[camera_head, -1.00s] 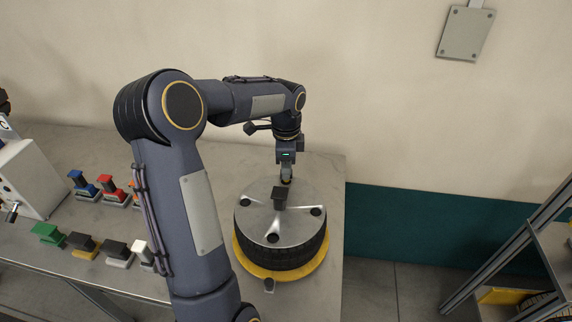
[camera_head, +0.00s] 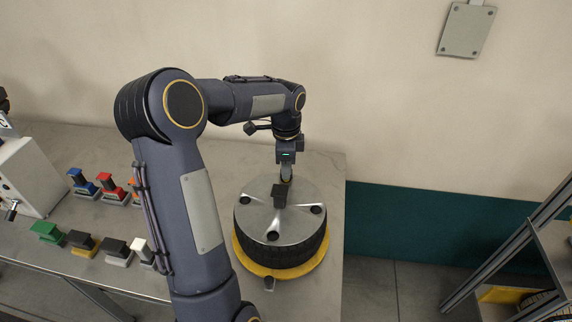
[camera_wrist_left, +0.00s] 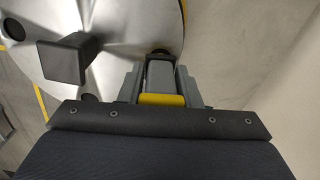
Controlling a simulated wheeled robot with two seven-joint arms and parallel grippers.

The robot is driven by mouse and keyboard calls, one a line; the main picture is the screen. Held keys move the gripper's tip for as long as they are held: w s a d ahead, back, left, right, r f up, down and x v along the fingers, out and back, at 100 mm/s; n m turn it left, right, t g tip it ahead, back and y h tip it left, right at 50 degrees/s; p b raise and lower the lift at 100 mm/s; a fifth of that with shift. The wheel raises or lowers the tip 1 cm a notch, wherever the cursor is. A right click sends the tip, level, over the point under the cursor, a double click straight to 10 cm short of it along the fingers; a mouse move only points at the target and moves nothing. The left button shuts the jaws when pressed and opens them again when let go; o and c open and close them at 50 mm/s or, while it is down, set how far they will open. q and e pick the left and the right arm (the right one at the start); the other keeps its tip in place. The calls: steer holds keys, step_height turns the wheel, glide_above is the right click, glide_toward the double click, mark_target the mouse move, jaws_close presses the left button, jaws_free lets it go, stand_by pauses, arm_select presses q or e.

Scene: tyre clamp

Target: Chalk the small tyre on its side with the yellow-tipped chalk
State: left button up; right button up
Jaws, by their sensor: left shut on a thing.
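The small tyre (camera_head: 262,252) lies flat, its silver wheel disc (camera_head: 258,212) facing up, on a yellow ring (camera_head: 252,268) on the table. A dark square clamp knob (camera_head: 279,195) stands up from the disc; it also shows in the left wrist view (camera_wrist_left: 68,57). My left gripper (camera_head: 286,172) points down at the far edge of the disc. In the left wrist view it (camera_wrist_left: 160,72) is shut on a dark grey piece with a yellow band (camera_wrist_left: 161,99), which looks like the chalk. The chalk's lower end is hidden. My right gripper is out of view.
Several coloured blocks on holders, among them a blue one (camera_head: 82,183), a red one (camera_head: 109,184) and a green one (camera_head: 47,232), stand left of my arm. A white box (camera_head: 32,178) is at far left. A shelf frame (camera_head: 510,240) stands at right.

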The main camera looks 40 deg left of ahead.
arm_select(q)
steer(key=shift+r, duration=0.1)
stand_by(0.5)
step_height(320, 180, up, 5)
steer(key=p, duration=0.4)
stand_by(0.3)
